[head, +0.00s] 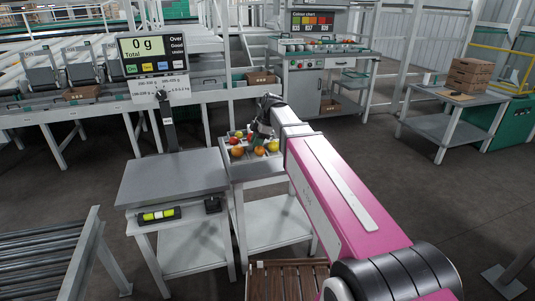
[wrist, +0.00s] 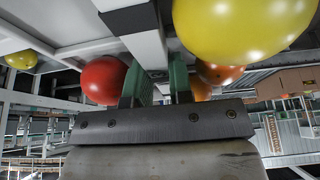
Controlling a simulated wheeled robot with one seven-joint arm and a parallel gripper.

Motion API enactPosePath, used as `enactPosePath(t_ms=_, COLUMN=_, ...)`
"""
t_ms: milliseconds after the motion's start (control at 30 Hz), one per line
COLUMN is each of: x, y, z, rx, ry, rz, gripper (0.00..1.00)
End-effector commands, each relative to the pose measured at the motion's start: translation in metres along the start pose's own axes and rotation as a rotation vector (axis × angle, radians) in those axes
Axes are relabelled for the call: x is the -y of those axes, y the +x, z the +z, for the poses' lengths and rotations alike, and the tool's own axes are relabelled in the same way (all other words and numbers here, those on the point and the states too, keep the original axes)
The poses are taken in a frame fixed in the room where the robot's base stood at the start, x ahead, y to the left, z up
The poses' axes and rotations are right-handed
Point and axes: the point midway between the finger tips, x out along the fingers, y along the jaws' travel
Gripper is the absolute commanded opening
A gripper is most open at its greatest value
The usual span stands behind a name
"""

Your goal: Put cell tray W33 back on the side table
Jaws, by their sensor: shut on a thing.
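The cell tray (head: 236,158), grey with red, orange and yellow tomatoes in it, is over the small side table (head: 262,181) right of the scale. My gripper (head: 263,130) reaches it from above and the right. In the wrist view my gripper (wrist: 158,86) has its green-padded fingers shut on a pale upright part of the tray (wrist: 147,45). A yellow tomato (wrist: 243,25) and a red tomato (wrist: 104,80) are close to the fingers. I cannot tell whether the tray touches the table top. No W33 label is readable.
The scale (head: 170,178) stands just left, its display (head: 154,53) reading 0 g. A roller conveyor (head: 38,262) is at the lower left. Behind are a grading line and a colour-chart bench (head: 318,58). Another table (head: 452,97) stands at the right, with open floor between.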

Motion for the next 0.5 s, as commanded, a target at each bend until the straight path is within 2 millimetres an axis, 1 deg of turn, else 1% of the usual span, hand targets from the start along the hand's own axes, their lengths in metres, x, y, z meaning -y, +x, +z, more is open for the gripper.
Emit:
enactPosePath(t_ms=33, x=-0.004, y=0.002, z=0.012, rx=-0.001, ry=0.002, rz=0.000, gripper=0.00)
enactPosePath(t_ms=100, x=-0.007, y=0.004, z=0.026, rx=-0.001, ry=0.003, rz=0.000, gripper=0.00)
enactPosePath(t_ms=200, x=-0.010, y=0.006, z=0.040, rx=-0.001, ry=0.001, rz=0.001, gripper=0.00)
enactPosePath(t_ms=300, x=-0.012, y=0.007, z=0.048, rx=-0.001, ry=0.001, rz=0.001, gripper=0.00)
enactPosePath(t_ms=433, x=-0.012, y=0.010, z=0.052, rx=-0.001, ry=-0.001, rz=0.000, gripper=0.00)
enactPosePath(t_ms=500, x=-0.011, y=0.015, z=0.053, rx=-0.001, ry=-0.001, rz=-0.001, gripper=0.00)
